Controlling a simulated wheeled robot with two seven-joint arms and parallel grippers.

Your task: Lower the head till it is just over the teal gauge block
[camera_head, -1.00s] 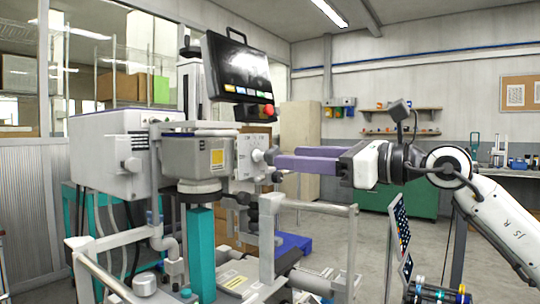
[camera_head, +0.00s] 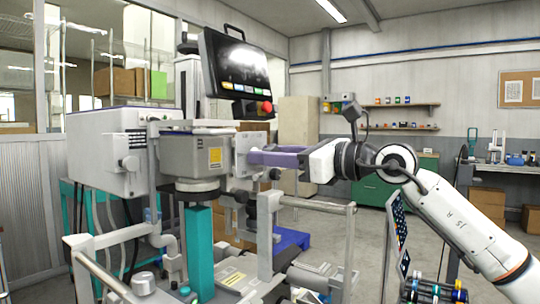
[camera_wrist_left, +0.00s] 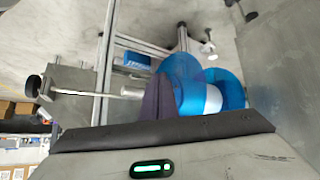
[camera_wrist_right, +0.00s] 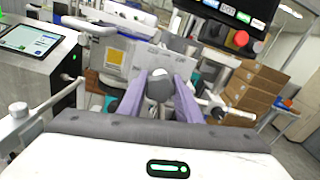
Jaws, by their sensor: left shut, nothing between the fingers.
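The machine's grey head (camera_head: 192,158) carries a yellow label and has a round lower part. The upright teal gauge block (camera_head: 200,250) stands directly below it. Only a narrow gap shows between them in the head view; its exact size is unclear. My right gripper (camera_head: 252,158) reaches from the right to the head's side. In the right wrist view its purple fingers lie on either side of a dark round knob (camera_wrist_right: 160,86) and look open around it. My left gripper (camera_wrist_left: 157,98) is shut and empty in the left wrist view, and is outside the head view.
A dark screen with a red button (camera_head: 236,70) hangs above the head. Grey rails (camera_head: 318,206) stand in front and to the right of the block. A blue reel (camera_wrist_left: 190,85) is beyond my left fingers. Cardboard boxes (camera_wrist_right: 258,90) stand behind the machine.

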